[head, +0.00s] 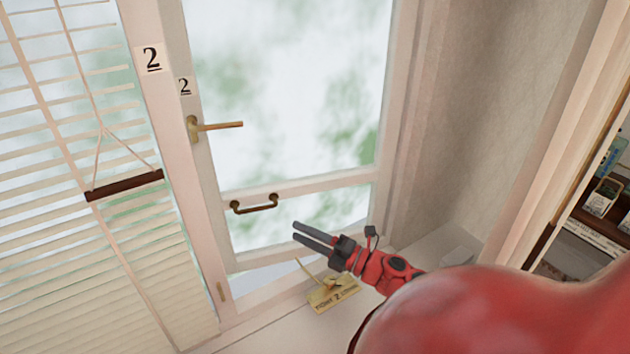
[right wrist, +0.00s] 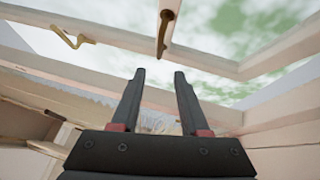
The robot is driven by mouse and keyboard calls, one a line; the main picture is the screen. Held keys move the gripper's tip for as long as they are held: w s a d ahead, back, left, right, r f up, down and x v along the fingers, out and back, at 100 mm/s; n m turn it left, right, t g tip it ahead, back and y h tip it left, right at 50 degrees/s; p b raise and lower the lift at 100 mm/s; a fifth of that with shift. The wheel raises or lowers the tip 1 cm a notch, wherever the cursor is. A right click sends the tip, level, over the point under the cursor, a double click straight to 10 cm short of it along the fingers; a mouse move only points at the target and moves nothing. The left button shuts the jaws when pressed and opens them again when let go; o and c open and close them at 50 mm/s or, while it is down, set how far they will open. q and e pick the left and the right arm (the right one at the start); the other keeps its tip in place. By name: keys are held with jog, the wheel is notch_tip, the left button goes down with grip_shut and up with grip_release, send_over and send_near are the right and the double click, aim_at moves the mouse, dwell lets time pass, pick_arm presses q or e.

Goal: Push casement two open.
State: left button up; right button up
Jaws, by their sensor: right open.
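Casement two (head: 300,182) is a white-framed window with a "2" label (head: 185,86) on its left stile. A pale wedge shows below its bottom rail, so it appears slightly ajar. Its brass handle (head: 216,125) lies horizontal; it also shows in the right wrist view (right wrist: 72,38). A brown pull bar (head: 254,204) sits on the lower rail, and in the right wrist view (right wrist: 165,27) it is beyond the fingertips. My right gripper (head: 296,231) is open and empty, right of and below the bar, apart from it. My left gripper is out of view.
A brass plate marked 2 (head: 335,293) with a stay lies on the sill (head: 290,325). A blind (head: 75,230) with a dark wooden bar (head: 124,185) hangs at left. A plain wall reveal (head: 470,120) and shelves (head: 590,220) are at right.

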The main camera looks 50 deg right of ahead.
jog(key=shift+v, duration=1.55)
